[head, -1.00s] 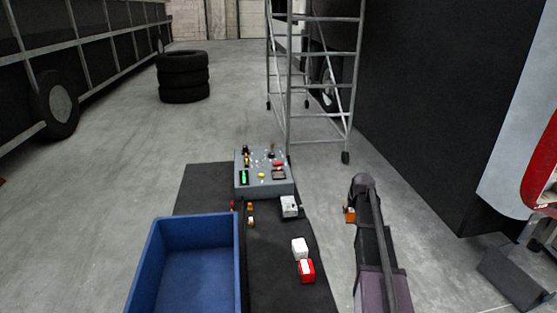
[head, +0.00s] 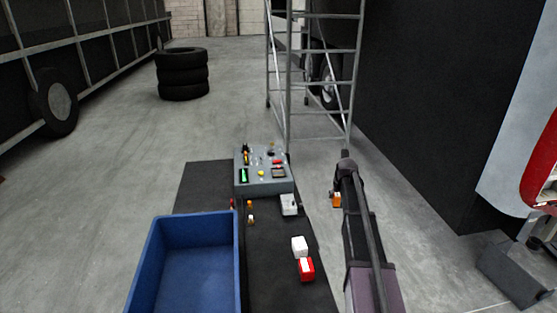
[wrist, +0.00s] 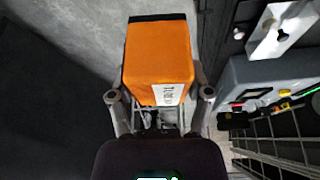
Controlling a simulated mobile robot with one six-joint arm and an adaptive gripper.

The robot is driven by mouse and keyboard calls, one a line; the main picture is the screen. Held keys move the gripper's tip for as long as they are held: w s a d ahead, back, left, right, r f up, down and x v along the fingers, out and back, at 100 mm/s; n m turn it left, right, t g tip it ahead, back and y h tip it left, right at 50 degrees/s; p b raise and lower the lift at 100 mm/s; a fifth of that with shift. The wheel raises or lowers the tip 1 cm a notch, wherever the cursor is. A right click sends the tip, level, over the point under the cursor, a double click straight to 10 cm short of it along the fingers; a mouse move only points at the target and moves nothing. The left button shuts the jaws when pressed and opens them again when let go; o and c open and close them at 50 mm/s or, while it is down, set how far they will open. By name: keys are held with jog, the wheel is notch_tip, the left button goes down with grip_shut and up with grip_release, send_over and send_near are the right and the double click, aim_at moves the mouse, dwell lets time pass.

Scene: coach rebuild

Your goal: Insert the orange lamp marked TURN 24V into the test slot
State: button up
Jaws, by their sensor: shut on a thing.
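An orange box-shaped lamp (wrist: 158,58) with a white label is held between the two fingers of my gripper (wrist: 159,98) in the wrist view. The label's print is too small and turned to read surely. In the head view the orange lamp (head: 336,200) shows at the left of my arm, right of the black mat; the gripper itself is mostly hidden there by the arm. A grey test box (head: 264,187) with a green display, buttons and sockets stands at the far end of the mat; it also shows at the right of the wrist view (wrist: 270,75). I cannot tell which opening is the test slot.
A metal bracket block (head: 289,205), a white block (head: 299,245), a red block (head: 306,270) and small orange pieces (head: 250,213) lie on the black mat (head: 270,280). A blue crate (head: 239,270) stands left. A scaffold (head: 288,100) and tyres (head: 182,75) stand behind.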

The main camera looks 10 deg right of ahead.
jog(key=shift+n+y, duration=0.3)
jog(key=shift+n, duration=0.6)
jog(key=w+a, duration=0.6)
jog(key=w, duration=0.3)
jog(key=w+a+r+p, duration=0.1)
jog(key=w+a, duration=0.6)
jog(key=w, duration=0.2)
jog(key=w+a+r, duration=0.1)
jog(key=w+a, duration=0.5)
jog(key=w, duration=0.4)
jog(key=shift+a+p, duration=0.15)
jog(key=shift+p, duration=0.25)
jog(key=shift+w+a, duration=0.3)
jog(key=shift+a, duration=0.15)
jog(key=shift+f, duration=0.15)
jog(key=shift+f+b, duration=1)
jog(key=shift+b, duration=0.1)
jog(key=shift+f+b, duration=0.5)
jog(key=shift+r+p, duration=0.3)
jog(key=shift+f+b, duration=0.45)
dwell(1.0)
